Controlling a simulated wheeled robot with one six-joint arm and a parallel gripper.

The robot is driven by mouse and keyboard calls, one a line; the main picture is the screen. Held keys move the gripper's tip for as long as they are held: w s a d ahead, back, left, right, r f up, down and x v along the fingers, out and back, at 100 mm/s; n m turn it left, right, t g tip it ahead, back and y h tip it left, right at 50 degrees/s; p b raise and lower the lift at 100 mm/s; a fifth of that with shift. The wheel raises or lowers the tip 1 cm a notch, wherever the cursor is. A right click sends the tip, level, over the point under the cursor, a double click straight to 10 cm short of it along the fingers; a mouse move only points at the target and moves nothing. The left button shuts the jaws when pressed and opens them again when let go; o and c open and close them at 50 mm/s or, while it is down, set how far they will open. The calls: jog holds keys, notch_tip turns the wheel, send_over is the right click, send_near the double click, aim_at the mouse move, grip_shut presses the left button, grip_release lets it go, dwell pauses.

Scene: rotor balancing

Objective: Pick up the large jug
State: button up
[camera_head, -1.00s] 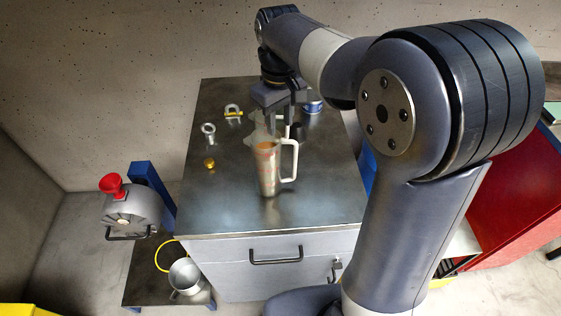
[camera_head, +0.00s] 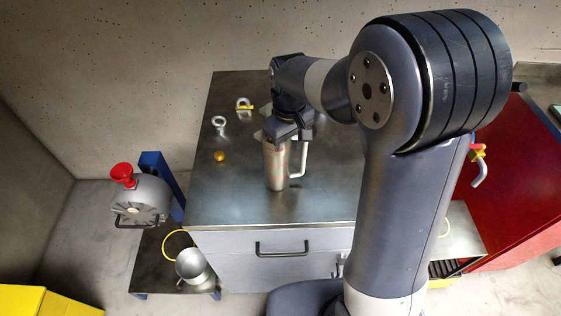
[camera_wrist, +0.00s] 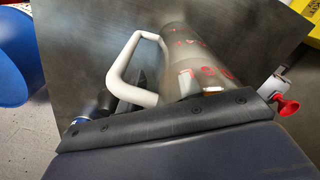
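The large jug (camera_head: 276,172) is a tall, see-through grey measuring jug with a white handle and red markings. It stands upright on the bench (camera_head: 235,205). In the head view my gripper (camera_head: 287,132) is low over the jug's top, pointing down and covering its rim. In the wrist view the jug (camera_wrist: 190,45) and its handle (camera_wrist: 116,75) lie just past the dark edge of my gripper. The fingers are mostly hidden, so I cannot tell whether they touch the jug.
A steel eye bolt (camera_head: 219,123), a shackle with a yellow pin (camera_head: 243,104) and a brass knob (camera_head: 219,157) lie left of the jug. A metal pot (camera_head: 191,266) sits on the low table. The bench front is clear.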

grip_shut()
dwell(1.2)
